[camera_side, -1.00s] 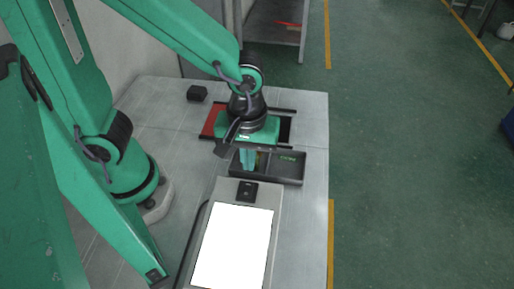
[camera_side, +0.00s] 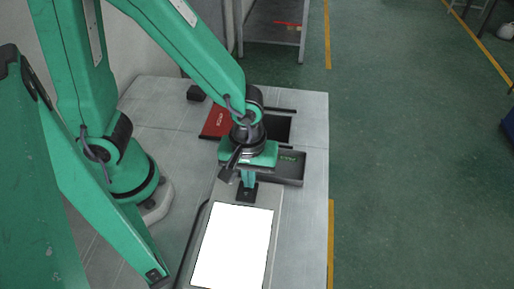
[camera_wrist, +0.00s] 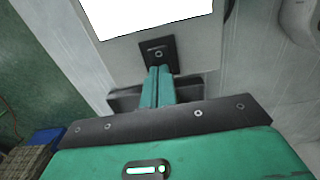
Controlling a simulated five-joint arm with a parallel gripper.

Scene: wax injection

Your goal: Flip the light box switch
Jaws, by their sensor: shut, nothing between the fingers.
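The light box (camera_side: 206,222) lies on the table with its panel (camera_side: 234,247) glowing white. Its black switch (camera_side: 245,194) is at the box's far end, partly covered by my gripper in the side view. My gripper (camera_side: 248,184) points down at the switch, with its green fingers together and nothing between them. In the wrist view the fingertips of my gripper (camera_wrist: 160,70) are at the near edge of the switch (camera_wrist: 157,50). I cannot tell whether they touch it. The lit panel (camera_wrist: 140,12) shows beyond the switch.
A dark tray (camera_side: 291,168) stands just behind the light box, close to my gripper. A red item (camera_side: 217,122) lies farther back by a dark opening (camera_side: 277,129). A small black block (camera_side: 196,93) is at the back left. The table's right side is clear.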

